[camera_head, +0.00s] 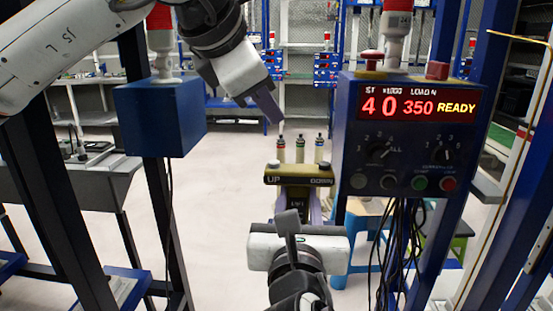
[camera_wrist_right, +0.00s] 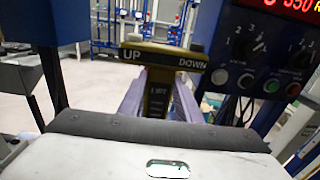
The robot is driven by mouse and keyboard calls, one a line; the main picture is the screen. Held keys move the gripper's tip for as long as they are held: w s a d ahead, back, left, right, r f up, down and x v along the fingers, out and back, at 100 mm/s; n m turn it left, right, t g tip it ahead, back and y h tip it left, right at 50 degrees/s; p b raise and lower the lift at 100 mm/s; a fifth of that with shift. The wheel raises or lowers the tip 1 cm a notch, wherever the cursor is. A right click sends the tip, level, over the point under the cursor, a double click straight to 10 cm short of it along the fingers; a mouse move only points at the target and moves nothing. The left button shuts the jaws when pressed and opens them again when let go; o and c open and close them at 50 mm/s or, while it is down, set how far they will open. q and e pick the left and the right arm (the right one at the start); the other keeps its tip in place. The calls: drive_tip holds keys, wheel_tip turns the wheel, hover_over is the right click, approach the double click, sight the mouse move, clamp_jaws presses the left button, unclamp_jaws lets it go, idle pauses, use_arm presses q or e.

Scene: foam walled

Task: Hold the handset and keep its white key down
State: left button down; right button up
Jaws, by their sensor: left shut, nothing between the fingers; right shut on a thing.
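The handset (camera_head: 299,178) is a yellow and black box with UP and DOWN labels, upright in the middle of the head view. It also shows in the right wrist view (camera_wrist_right: 165,56). My right gripper (camera_wrist_right: 160,105) is shut on its dark body, with one purple finger on each side. My left gripper (camera_head: 276,115) is shut and empty, tilted down above the handset's UP side, with a visible gap between. A tiny white spot shows at its tip; I cannot tell what it is.
Several small cylinders (camera_head: 300,151) show just above the handset's top edge, apparently behind it. A blue control box (camera_head: 350,150) with a red display reading READY stands to the right, with cables below. A blue box (camera_head: 160,120) stands to the left. Pale floor lies between.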

drive_tip(key=o, duration=1.2)
drive_tip(key=shift+o, duration=0.2)
